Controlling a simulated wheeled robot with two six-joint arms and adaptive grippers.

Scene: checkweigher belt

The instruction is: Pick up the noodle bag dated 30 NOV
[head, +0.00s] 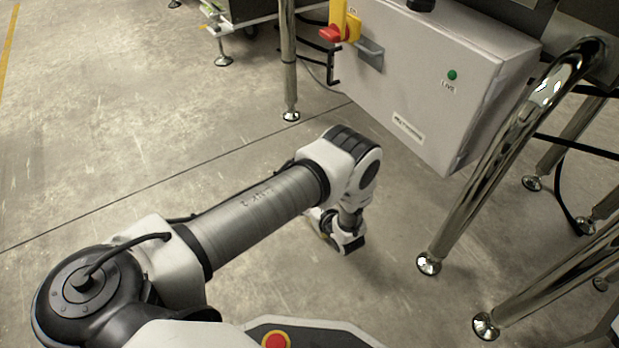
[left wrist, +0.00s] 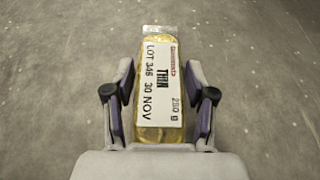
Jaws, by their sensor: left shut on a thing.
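The noodle bag (left wrist: 158,90) is a gold pack with a white label that reads THIN, LOT 346, 30 NOV and 250 g. It shows in the left wrist view, lengthwise between the fingers of my left gripper (left wrist: 160,105). The gripper is shut on the bag's sides near its lower part, and the bag's far end sticks out beyond the fingertips. Bare floor lies behind it. In the head view my left arm reaches down over the floor, and its gripper and the bag are hidden behind the arm. My right gripper is in neither view.
A grey control box (head: 425,85) with a red and yellow switch (head: 341,24) hangs at the upper right of the head view. Shiny metal legs (head: 485,165) stand right of my arm. The concrete floor (head: 130,110) at the left is clear.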

